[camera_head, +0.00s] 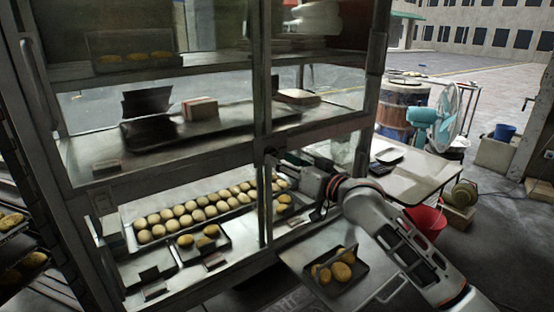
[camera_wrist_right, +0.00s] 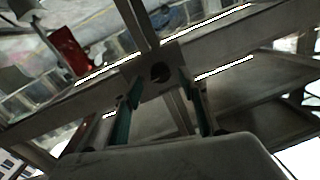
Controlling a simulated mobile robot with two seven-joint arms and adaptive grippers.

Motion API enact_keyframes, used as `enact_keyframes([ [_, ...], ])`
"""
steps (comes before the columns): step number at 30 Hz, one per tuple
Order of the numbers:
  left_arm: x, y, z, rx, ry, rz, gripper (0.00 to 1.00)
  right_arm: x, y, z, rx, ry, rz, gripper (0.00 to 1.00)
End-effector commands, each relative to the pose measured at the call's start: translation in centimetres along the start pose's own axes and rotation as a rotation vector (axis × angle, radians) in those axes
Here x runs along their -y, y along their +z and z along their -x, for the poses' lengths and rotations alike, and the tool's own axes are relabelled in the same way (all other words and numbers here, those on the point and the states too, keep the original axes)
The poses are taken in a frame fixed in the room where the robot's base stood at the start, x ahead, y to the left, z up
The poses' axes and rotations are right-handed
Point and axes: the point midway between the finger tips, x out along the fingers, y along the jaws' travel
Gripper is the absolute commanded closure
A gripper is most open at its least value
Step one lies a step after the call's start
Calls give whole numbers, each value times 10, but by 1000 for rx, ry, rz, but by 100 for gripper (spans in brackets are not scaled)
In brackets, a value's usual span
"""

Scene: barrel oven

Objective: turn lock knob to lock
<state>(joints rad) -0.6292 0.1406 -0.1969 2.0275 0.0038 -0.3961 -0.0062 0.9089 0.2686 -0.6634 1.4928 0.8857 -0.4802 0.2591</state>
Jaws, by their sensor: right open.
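The lock knob looks like a small dark round piece (camera_wrist_right: 160,73) on a metal plate of the cabinet frame, in the right wrist view. My right gripper (camera_wrist_right: 159,98) is open, with its two teal-lined fingers on either side of the view below the knob; nothing shows between the fingertips. In the head view my right gripper (camera_head: 285,158) is at the cabinet's front upright (camera_head: 262,120), at mid height. There the gripper hides the knob, and I cannot tell whether the fingers touch it. My left gripper is not in view.
The cabinet shelves hold a tray of several round buns (camera_head: 190,213). A tray with pastries (camera_head: 336,273) sits on the ledge below my right arm. A white table (camera_head: 415,172), a turquoise fan (camera_head: 436,118) and a red bucket (camera_head: 428,222) stand at the right.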

Motion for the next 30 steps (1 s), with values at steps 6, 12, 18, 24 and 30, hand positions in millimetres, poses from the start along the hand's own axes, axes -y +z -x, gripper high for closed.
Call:
enact_keyframes([
  [6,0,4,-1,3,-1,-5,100,0,2,-24,1,0,-2,58],
  [12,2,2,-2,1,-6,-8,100,0,0,-28,-1,-1,0,58],
  [18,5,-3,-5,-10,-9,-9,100,0,0,-28,-1,0,1,71],
  [24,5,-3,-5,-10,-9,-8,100,0,0,-28,0,0,1,95],
  [30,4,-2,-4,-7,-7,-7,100,-1,0,-27,1,1,19,95],
])
